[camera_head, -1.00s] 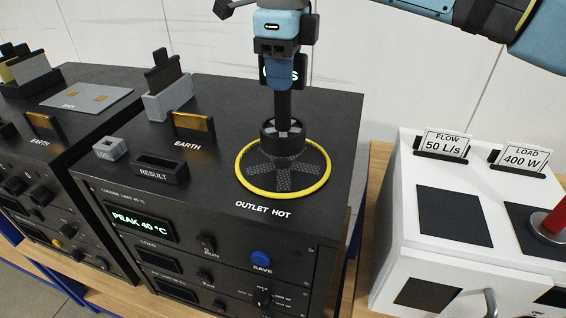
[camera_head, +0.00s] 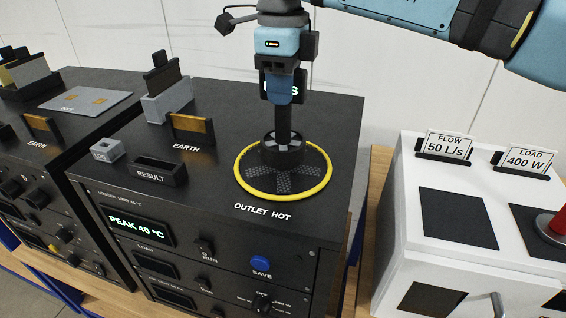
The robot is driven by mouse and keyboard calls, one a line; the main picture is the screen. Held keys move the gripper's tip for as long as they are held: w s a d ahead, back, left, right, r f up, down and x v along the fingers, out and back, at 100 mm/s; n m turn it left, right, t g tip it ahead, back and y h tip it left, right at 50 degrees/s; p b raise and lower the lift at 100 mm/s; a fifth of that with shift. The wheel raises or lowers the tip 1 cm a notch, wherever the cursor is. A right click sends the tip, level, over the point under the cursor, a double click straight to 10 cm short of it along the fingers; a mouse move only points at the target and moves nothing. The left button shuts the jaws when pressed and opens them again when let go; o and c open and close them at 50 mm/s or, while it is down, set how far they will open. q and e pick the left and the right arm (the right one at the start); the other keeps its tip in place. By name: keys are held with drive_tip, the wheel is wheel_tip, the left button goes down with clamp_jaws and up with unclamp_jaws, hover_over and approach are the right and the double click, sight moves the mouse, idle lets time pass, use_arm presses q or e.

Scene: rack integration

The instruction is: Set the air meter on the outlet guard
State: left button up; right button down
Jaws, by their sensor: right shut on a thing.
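The air meter (camera_head: 283,128) is a dark upright handle with a small display partly hidden by my gripper and a round vaned head at its bottom. My right gripper (camera_head: 280,98) is shut on its upper part from above. The meter's head is over the outlet guard (camera_head: 284,194), a black perforated disc with a yellow ring, marked OUTLET HOT. The head looks to be at or very near the guard's far half; I cannot tell whether it touches. My left gripper is not in view.
The guard is on top of a black rack unit (camera_head: 215,216) reading PEAK 40 °C. A RESULT holder (camera_head: 160,172), a LOG block (camera_head: 108,150) and an EARTH plate (camera_head: 192,128) stand left of it. A white unit (camera_head: 480,262) with FLOW and LOAD cards is at right.

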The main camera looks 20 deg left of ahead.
drive_tip(key=shift+f, duration=0.5)
drive_tip(key=shift+f+b, duration=0.3)
drive_tip(key=shift+b, duration=0.1)
drive_tip(key=c, duration=0.8)
unclamp_jaws()
drive_tip(key=shift+c, duration=0.2)
wheel_tip(320, 180, up, 14)
drive_tip(key=shift+f, duration=0.1)
drive_tip(key=shift+s, duration=0.1)
